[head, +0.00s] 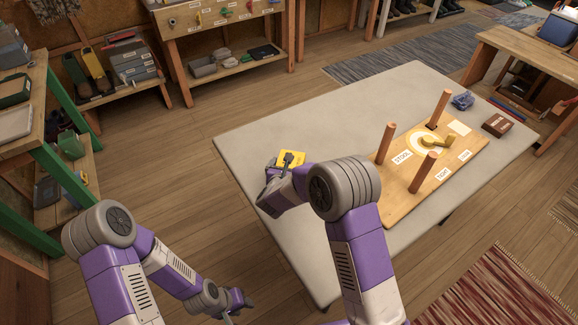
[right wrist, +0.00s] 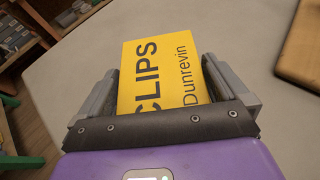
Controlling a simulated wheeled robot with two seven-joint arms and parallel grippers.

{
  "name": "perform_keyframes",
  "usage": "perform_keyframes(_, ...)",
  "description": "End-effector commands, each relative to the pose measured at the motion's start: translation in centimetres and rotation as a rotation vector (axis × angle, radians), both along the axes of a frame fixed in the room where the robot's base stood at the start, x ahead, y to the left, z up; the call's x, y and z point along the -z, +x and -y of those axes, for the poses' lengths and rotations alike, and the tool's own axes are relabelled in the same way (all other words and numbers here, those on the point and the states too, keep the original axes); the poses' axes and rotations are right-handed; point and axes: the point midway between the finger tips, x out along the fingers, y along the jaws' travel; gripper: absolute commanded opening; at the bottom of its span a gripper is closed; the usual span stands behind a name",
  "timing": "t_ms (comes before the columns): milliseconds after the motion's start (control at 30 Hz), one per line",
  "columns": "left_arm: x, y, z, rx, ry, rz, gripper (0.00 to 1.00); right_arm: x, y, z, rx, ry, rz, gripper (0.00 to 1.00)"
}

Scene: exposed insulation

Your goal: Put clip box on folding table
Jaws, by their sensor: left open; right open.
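The yellow clip box (head: 292,157), printed "CLIPS Dunrevin", is at the left part of the grey-topped folding table (head: 330,118). In the right wrist view the clip box (right wrist: 165,75) lies between the two fingers of my right gripper (right wrist: 172,85). That gripper is open, with a finger on each side of the box. In the head view my right gripper (head: 287,163) partly covers the box. Whether the box's underside touches the tabletop is hidden. My left gripper (head: 240,303) is open and empty, low over the floor at the table's near left side.
A wooden board with upright pegs (head: 405,205) covers much of the table's right half. A blue item (head: 463,100) and a brown box (head: 496,125) sit at the far right. The tabletop's left and back parts are clear. A green-framed shelf (head: 60,165) stands at left.

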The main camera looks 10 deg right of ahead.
Motion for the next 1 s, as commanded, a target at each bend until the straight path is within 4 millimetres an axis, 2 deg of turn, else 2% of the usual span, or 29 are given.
perform_keyframes(133,-0.6,0.0,0.0,0.0,0.0,0.0,0.43,-0.9,-1.3,-0.7,-0.003,0.001,0.0,1.0)
perform_keyframes(400,-1.8,0.0,0.0,0.0,0.0,0.0,0.43,-3.2,-6.3,-2.8,-0.004,0.0,0.0,1.0)
perform_keyframes(600,-2.3,0.0,0.0,0.0,0.0,0.0,0.43,-4.4,-9.1,-3.9,-0.001,0.0,0.001,1.0)
perform_keyframes(800,-2.5,0.0,0.0,0.0,0.0,0.0,0.43,-4.7,-10.2,-4.3,0.0,0.001,0.0,1.0)
perform_keyframes(1000,-2.5,0.0,0.0,0.0,0.0,0.0,0.43,-4.7,-10.3,-4.3,0.0,0.001,0.0,1.0)
